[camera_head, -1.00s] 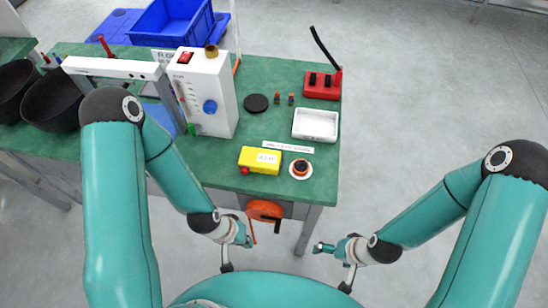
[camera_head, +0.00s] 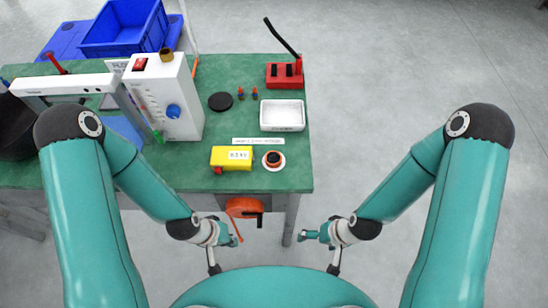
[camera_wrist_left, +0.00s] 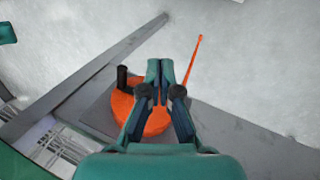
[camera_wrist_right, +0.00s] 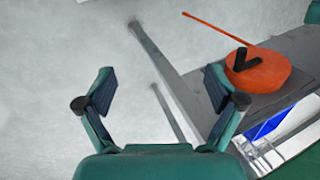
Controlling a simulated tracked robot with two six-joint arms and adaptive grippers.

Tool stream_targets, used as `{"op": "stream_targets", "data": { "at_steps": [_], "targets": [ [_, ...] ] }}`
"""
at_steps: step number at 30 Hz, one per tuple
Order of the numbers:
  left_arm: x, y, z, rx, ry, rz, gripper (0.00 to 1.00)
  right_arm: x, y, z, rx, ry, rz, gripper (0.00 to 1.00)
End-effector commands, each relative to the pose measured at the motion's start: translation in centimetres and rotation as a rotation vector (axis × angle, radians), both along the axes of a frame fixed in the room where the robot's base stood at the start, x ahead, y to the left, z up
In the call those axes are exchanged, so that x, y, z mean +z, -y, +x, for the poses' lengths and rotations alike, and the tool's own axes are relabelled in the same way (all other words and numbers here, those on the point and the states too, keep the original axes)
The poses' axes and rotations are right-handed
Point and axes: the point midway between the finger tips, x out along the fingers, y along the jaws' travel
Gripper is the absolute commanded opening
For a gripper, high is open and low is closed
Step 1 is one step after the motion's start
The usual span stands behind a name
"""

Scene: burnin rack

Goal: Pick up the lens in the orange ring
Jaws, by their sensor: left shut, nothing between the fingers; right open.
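The lens in the orange ring (camera_head: 273,158) is a small dark round piece with an orange rim. It sits on a white round dish (camera_head: 265,165) near the front right of the green bench, in the head view. My left gripper (camera_head: 230,239) is shut and empty, low in front of the bench edge; it also shows in the left wrist view (camera_wrist_left: 160,66). My right gripper (camera_head: 308,236) is open and empty, right of the bench's front corner; its spread fingers show in the right wrist view (camera_wrist_right: 160,85). The lens is in neither wrist view.
A yellow box (camera_head: 231,157) stands left of the dish, with a label strip (camera_head: 258,141) behind. A white tray (camera_head: 282,115), black disc (camera_head: 220,101), red block (camera_head: 285,75) and white instrument (camera_head: 165,100) are on the bench. An orange crank wheel (camera_head: 242,207) hangs below its front edge.

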Motion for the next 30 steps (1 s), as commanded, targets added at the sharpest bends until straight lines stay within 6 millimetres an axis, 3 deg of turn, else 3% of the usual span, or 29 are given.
{"op": "stream_targets", "data": {
  "at_steps": [3,6,8,11,16,21,23,30],
  "targets": [
    [0.0,0.0,0.0,0.000,0.000,0.000,0.00,0.0,0.0,0.0,0.000,0.000,0.000,0.93],
    [0.3,0.0,0.0,0.000,0.000,0.000,0.00,0.3,0.0,0.0,0.000,0.000,0.000,0.77],
    [0.8,0.0,0.0,0.000,0.000,0.000,0.00,0.8,0.0,0.0,0.000,0.000,0.000,0.75],
    [2.6,0.0,0.0,0.000,0.000,0.000,0.00,2.6,0.0,0.0,0.000,0.000,0.000,0.75],
    [7.1,0.0,0.0,0.000,0.000,0.000,0.00,7.1,0.0,0.0,0.000,0.000,0.000,0.75],
    [10.8,0.0,0.0,0.000,0.001,0.000,0.00,10.8,0.0,0.0,0.000,0.001,0.000,0.48],
    [11.4,0.0,0.0,0.000,0.000,0.000,0.00,11.4,0.0,0.0,0.000,0.000,0.000,0.42],
    [11.3,0.0,0.0,0.000,0.000,0.000,0.00,11.3,0.0,0.0,0.000,0.000,0.000,0.42]
  ]
}}
